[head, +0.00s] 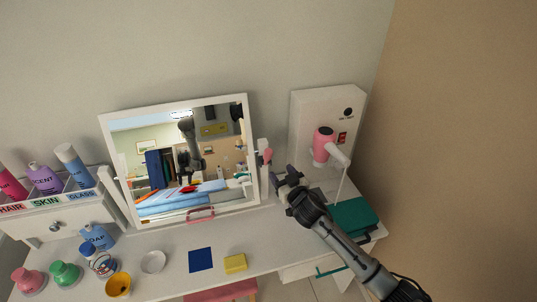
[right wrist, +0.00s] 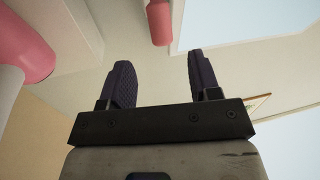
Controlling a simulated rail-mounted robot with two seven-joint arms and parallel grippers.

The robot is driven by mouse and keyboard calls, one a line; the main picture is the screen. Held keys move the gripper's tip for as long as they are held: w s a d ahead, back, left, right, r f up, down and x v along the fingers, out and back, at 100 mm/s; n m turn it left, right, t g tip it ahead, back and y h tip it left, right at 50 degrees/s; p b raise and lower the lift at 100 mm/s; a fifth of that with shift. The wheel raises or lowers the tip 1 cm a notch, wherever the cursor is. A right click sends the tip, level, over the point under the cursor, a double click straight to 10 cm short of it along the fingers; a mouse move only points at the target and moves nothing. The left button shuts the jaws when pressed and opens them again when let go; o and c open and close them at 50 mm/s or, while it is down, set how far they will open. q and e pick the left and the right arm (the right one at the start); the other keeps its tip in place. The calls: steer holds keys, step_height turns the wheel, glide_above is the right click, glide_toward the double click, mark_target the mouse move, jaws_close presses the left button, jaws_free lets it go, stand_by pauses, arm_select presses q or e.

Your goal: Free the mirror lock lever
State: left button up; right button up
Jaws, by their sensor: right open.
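The mirror (head: 185,160) stands tilted in a white frame on the white table. A pink lever (head: 267,156) sits on the mirror's right side post. A pink piece that looks like this lever (right wrist: 159,22) shows at the top of the right wrist view, beyond the fingertips and apart from them. My right gripper (head: 286,176) is just right of and slightly below the lever, open and empty. Its two dark fingers (right wrist: 158,78) show spread in the wrist view. A pink handle (head: 200,215) is at the mirror's lower edge. My left gripper is not in view.
A pink hair dryer (head: 324,146) hangs on a white box (head: 301,115) right of the lever, close to my right arm. A teal box (head: 354,217) lies at the right. Bottles, bowls, a blue square (head: 201,260) and a yellow block (head: 235,263) occupy the left and front.

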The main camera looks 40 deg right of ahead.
mark_target(270, 158)
steer(key=x, duration=1)
steer(key=shift+w+d+b, duration=0.1)
steer(key=shift+w+b, duration=0.2)
steer(key=shift+b, duration=0.05)
jaws_close()
